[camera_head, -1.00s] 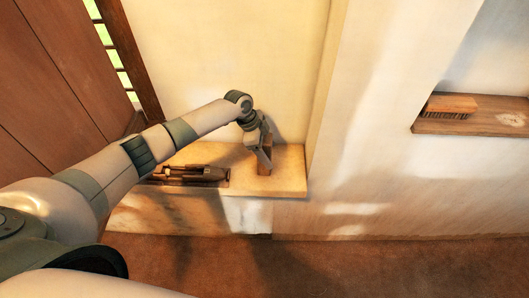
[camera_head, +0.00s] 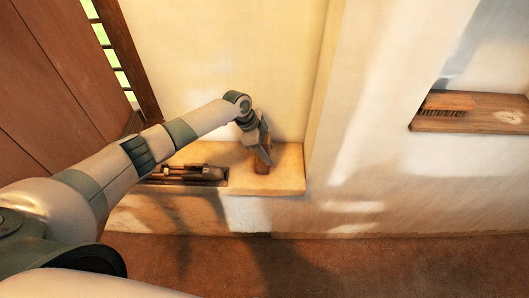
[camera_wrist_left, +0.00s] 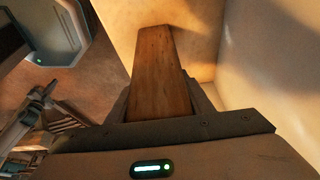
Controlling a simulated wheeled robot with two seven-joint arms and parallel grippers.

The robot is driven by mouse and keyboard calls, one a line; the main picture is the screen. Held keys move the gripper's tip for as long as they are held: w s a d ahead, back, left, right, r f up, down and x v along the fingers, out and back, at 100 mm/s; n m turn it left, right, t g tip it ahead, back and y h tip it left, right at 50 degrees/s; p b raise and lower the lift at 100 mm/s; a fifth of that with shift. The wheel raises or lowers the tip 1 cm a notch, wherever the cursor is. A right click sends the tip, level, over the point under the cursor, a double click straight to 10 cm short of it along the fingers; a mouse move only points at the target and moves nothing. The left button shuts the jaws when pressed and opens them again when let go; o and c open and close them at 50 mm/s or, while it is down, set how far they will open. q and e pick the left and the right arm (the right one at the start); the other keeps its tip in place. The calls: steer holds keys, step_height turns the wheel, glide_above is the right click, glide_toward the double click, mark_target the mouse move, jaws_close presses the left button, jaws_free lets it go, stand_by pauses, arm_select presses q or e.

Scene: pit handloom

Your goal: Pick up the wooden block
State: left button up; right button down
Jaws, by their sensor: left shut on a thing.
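The wooden block (camera_head: 262,158) is a brown upright piece at the right part of the pale ledge. My left gripper (camera_head: 264,150) reaches down from above and is shut on it. In the left wrist view the block (camera_wrist_left: 160,75) stands out between the fingers, long and wood-grained. Whether its lower end touches the ledge I cannot tell.
The ledge (camera_head: 290,170) runs along the wall. A dark wooden tray with a shuttle-like tool (camera_head: 195,174) lies left of the block. A brush (camera_head: 447,102) sits on a wooden shelf (camera_head: 480,122) in the right niche. A brown door is at left.

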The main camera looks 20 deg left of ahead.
mark_target(267, 144)
arm_select(q)
steer(key=shift+r, duration=0.15)
arm_select(e)
steer(key=shift+f, duration=0.1)
